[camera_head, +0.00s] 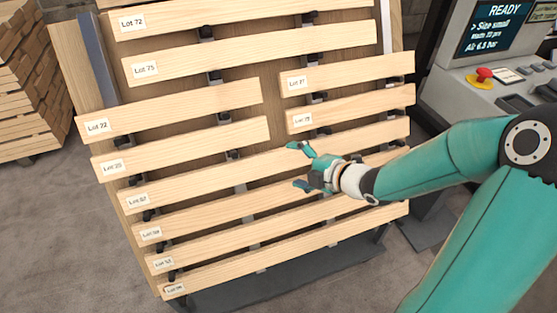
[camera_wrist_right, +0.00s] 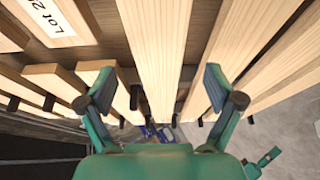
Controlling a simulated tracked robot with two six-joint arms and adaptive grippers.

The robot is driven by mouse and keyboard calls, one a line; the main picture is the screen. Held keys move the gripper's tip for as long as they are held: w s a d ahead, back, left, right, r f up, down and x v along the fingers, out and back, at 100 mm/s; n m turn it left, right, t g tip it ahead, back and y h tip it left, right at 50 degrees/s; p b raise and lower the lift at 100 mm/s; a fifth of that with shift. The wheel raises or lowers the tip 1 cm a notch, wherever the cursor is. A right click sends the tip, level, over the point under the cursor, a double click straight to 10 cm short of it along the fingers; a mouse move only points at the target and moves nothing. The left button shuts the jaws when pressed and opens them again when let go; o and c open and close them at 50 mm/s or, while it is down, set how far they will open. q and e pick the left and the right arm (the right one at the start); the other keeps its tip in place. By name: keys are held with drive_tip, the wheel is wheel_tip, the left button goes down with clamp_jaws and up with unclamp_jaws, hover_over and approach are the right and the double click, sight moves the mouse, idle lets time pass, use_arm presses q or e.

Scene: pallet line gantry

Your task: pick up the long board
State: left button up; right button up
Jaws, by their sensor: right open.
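Several long boards lie in tilted rows on a slatted rack, with short boards among them. One long board (camera_head: 215,177), with a lot label at its left end, runs across the rack's lower half. My right gripper (camera_head: 302,166) is open and empty at this board, right of its middle. One finger is by its upper edge and the other by its lower edge. In the right wrist view a board (camera_wrist_right: 157,50) runs between the open fingers of this gripper (camera_wrist_right: 160,88), apparently with gaps on both sides. My left gripper is not seen in the head view.
Dark clips hold the boards. A control console (camera_head: 500,85) with a red button stands at right, stacked wood (camera_head: 25,85) at left.

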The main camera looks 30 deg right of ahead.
sight(285, 160)
drive_tip(key=shift+x, duration=2.65)
drive_tip(key=shift+d, duration=0.15)
drive_tip(key=shift+c, duration=0.4)
drive_tip(key=shift+r, duration=0.1)
drive_tip(key=c, duration=1.6)
